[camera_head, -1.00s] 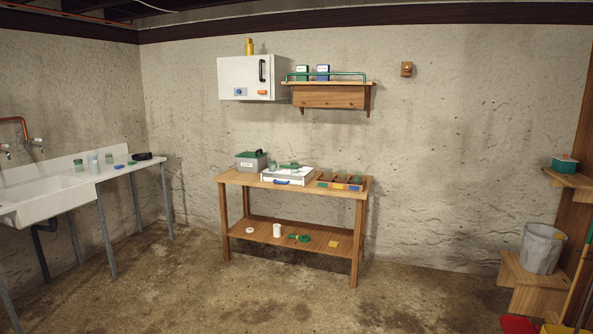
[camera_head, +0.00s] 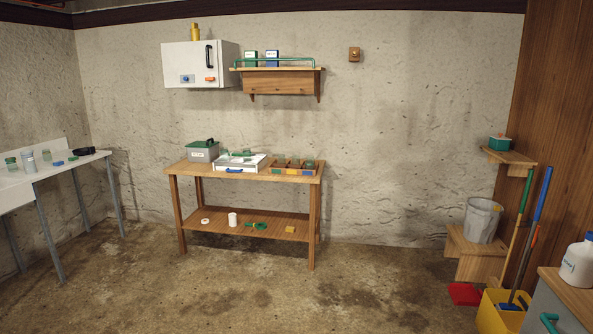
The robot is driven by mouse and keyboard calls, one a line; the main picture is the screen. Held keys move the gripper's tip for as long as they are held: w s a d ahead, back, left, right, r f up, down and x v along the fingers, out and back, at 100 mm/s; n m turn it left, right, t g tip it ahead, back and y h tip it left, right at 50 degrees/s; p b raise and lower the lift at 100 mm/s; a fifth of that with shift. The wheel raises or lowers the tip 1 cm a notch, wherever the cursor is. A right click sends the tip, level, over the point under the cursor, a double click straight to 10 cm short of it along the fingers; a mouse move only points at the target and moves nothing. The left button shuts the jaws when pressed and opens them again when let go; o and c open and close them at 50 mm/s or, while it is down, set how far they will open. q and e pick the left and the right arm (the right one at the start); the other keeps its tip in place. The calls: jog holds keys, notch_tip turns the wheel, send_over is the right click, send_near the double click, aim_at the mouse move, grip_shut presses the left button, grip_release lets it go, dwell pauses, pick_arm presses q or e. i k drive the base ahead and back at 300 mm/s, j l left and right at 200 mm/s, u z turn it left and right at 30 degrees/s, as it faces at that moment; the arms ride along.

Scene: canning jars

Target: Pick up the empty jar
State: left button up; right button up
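Several small glass jars show, all far off. On the sink counter (camera_head: 20,180) at the left stand a greenish jar (camera_head: 12,164) and a pale clear one (camera_head: 29,162). A smaller container (camera_head: 46,156) stands beside them. On the wooden workbench (camera_head: 178,170), greenish glass shapes stand in or behind a divided wooden tray (camera_head: 290,171); one shows at its right end (camera_head: 310,163). I cannot tell which jar is empty. Neither of my grippers is in view.
The workbench also holds a grey box with a green lid (camera_head: 203,154) and a white case (camera_head: 232,165). At the right are a yellow bucket (camera_head: 494,318) with long handles and a cabinet with a white jug (camera_head: 577,264). The floor before the workbench is clear.

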aim_at(247, 156)
jog(key=i+j+u, duration=0.35)
jog(key=i, duration=0.7)
jog(key=i+j+u, duration=0.1)
jog(key=i+u, duration=0.3)
jog(key=i, duration=0.7)
jog(key=i+z, duration=0.1)
jog(key=i, duration=1.05)
jog(key=i+j, duration=0.2)
jog(key=i, duration=0.9)
jog(key=i+z, duration=0.3)
jog(key=i, duration=0.25)
jog(key=i+j+z, duration=0.15)
jog(key=i+z, duration=0.15)
jog(key=i, duration=0.25)
jog(key=i+j+z, duration=0.35)
jog(key=i, duration=0.15)
jog(key=i+j+z, duration=0.3)
jog(key=i, duration=0.2)
